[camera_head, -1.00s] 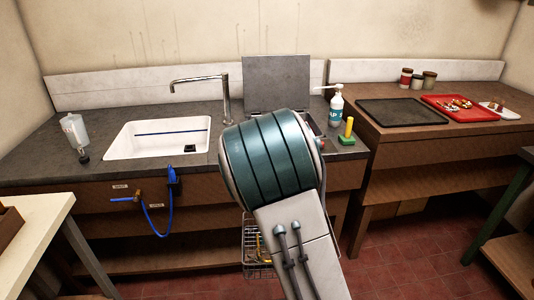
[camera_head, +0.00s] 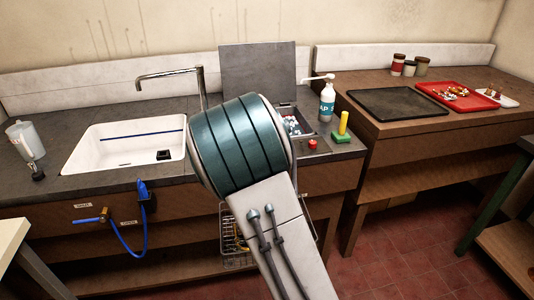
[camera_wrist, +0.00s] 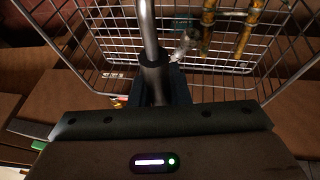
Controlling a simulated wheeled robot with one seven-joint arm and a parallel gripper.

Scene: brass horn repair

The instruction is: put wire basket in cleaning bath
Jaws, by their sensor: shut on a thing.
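The wire basket (camera_head: 229,238) hangs low in front of the counter in the head view, mostly hidden behind my arm. In the wrist view the basket (camera_wrist: 100,75) fills the upper part, with several brass-coloured pieces (camera_wrist: 228,30) in it. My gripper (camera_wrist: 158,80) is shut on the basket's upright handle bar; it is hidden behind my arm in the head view. What looks like the cleaning bath (camera_head: 310,144) is set into the counter behind my arm, its grey lid (camera_head: 258,78) raised. Something speckled shows inside it, partly hidden.
A white sink (camera_head: 85,150) with a tap is to the left. A soap bottle (camera_head: 327,102), a yellow-green brush (camera_head: 342,128) and a red knob (camera_head: 312,144) are by the bath. A dark tray (camera_head: 398,103) and red tray (camera_head: 440,90) lie on the right bench.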

